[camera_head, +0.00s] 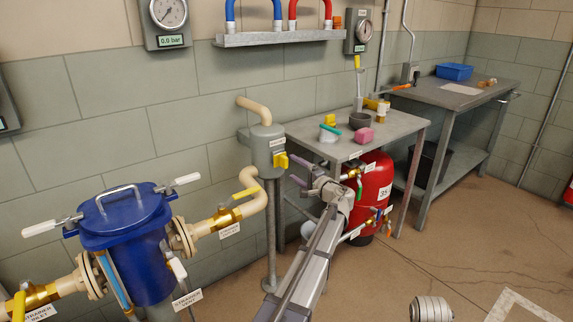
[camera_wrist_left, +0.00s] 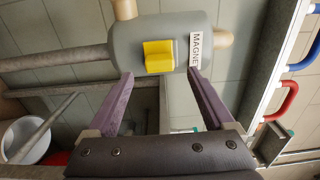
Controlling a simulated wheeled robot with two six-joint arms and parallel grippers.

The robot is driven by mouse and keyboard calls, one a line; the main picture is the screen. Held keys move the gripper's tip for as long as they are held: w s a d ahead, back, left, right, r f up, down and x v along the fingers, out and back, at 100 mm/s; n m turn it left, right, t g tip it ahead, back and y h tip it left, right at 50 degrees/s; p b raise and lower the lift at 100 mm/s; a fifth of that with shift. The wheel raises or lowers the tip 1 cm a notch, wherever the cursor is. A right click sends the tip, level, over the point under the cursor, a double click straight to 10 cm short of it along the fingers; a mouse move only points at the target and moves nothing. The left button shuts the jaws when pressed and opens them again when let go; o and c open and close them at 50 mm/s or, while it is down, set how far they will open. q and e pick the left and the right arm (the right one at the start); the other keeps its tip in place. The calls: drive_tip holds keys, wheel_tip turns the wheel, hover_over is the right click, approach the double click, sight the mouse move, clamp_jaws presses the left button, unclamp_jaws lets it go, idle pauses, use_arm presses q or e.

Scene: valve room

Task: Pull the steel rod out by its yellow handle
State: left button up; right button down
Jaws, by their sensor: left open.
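The yellow handle (camera_head: 281,161) is on the front of a grey cylindrical housing (camera_head: 262,145) with beige pipes, left of the workbench. In the left wrist view the handle (camera_wrist_left: 158,57) is a yellow block beside a label reading "MAGNE", partly cut off. The steel rod itself is hidden; only its handle shows. My left gripper (camera_head: 294,169) is open, its purple fingers just right of the handle in the head view. In the wrist view my left gripper (camera_wrist_left: 160,74) has its fingertips on either side of the handle, apparently short of it, with nothing held. My right gripper is not in view.
A grey workbench (camera_head: 402,137) with small items stands behind my left arm, with a red tank (camera_head: 375,185) below it. A blue strainer (camera_head: 125,235) with valves stands at the left. Beige pipe with a yellow valve lever (camera_head: 245,193) runs below the housing.

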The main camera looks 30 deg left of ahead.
sight(287, 164)
use_arm(q)
drive_tip(key=x, duration=0.7)
clamp_jaws()
idle(0.6)
